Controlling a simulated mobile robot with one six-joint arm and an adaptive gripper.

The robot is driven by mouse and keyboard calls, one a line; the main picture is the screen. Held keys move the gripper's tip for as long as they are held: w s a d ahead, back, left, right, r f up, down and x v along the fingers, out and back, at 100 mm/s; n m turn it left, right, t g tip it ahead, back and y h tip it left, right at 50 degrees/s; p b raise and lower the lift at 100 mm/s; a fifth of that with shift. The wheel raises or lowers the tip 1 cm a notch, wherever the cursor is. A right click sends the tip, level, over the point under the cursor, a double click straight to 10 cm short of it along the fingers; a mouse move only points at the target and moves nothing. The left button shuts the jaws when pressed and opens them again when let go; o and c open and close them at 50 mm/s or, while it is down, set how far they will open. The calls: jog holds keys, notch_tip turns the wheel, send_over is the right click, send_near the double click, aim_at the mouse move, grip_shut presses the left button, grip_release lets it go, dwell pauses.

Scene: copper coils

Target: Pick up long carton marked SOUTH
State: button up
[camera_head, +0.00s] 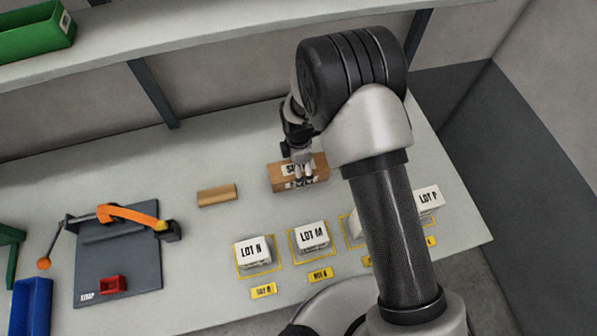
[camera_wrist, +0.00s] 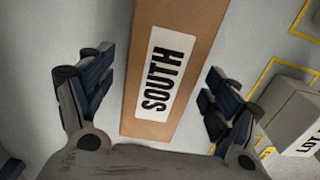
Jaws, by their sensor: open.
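The long carton marked SOUTH (camera_wrist: 190,35) is a brown box with a white label. In the wrist view its label reads SOUTH, and it lies between the two fingers of my open gripper (camera_wrist: 163,97). A gap shows on each side between the fingers and the carton. In the head view the carton (camera_head: 284,180) lies on the table, and my gripper (camera_head: 302,172) is at it from above. The arm and gripper hide part of its label and right end there. I cannot tell the exact finger height over the table.
A small wooden block (camera_head: 217,195) lies left of the carton. Boxes LOT N (camera_head: 252,252), LOT M (camera_head: 311,237) and LOT P (camera_head: 429,198) stand in front, in yellow outlines. A dark strapping board (camera_head: 118,262) is at the left. A shelf (camera_head: 200,42) runs above the back.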

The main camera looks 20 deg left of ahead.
jog(key=shift+f, duration=0.55)
jog(key=shift+c, duration=0.6)
jog(key=c, duration=1.2)
jog(key=shift+c, duration=0.4)
jog(key=shift+r, duration=0.15)
